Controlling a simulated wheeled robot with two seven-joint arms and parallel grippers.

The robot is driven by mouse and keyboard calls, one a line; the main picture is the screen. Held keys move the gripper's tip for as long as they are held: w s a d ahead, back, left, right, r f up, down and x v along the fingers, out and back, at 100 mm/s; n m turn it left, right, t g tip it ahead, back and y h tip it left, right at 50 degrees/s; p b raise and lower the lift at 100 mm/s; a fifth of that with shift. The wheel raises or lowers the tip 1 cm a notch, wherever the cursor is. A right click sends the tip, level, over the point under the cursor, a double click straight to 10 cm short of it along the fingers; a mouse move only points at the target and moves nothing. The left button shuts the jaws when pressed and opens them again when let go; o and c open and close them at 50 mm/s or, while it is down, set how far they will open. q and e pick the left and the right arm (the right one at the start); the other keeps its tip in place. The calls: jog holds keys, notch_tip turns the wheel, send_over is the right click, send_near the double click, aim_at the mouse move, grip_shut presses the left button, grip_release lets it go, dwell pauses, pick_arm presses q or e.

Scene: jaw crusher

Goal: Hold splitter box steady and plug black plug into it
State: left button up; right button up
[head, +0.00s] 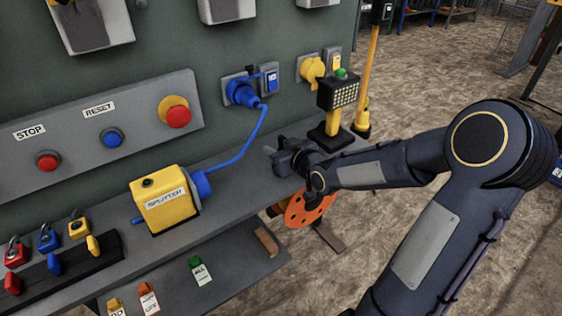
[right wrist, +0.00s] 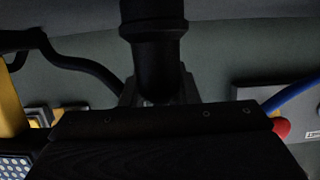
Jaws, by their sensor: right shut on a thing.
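The yellow splitter box (head: 165,212) sits on the grey shelf in the head view, with a round dark socket or cap on its top and a blue connector on its right side. My right gripper (head: 275,159) is above the shelf, to the right of the box and apart from it. In the right wrist view it is shut on the black plug (right wrist: 153,50), a dark cylinder with a collar. A black cable (right wrist: 72,55) runs off to the left there. The plug is hard to make out against the dark gripper in the head view. My left gripper is not in view.
A blue cable (head: 250,138) runs from the box's connector to a wall socket (head: 240,90). A yellow stand with a lamp grid (head: 338,95) is close behind my right gripper. Padlocks (head: 47,240) stand at the shelf's left. An orange perforated disc (head: 305,210) hangs below my forearm.

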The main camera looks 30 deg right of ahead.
jog(key=shift+r+p, duration=0.3)
jog(key=shift+r, duration=0.35)
notch_tip(320, 180, up, 3)
jog(key=shift+f+p, duration=0.1)
jog(key=shift+p, duration=0.6)
jog(key=s+a+r+p, duration=0.2)
jog(key=s+r+p, duration=0.7)
jog(key=s, duration=0.5)
jog(key=w+a+y+p, duration=0.1)
jog(key=w+a+p, duration=0.45)
jog(key=w, duration=0.25)
jog(key=w+a+f+h+p, duration=0.1)
jog(key=a+f, duration=0.3)
jog(key=f, duration=0.4)
jog(key=shift+w+a+m+h+p, duration=0.3)
jog(key=shift+m+h+p, duration=0.1)
jog(key=shift+h+p, duration=0.15)
jog(key=shift+d, duration=0.1)
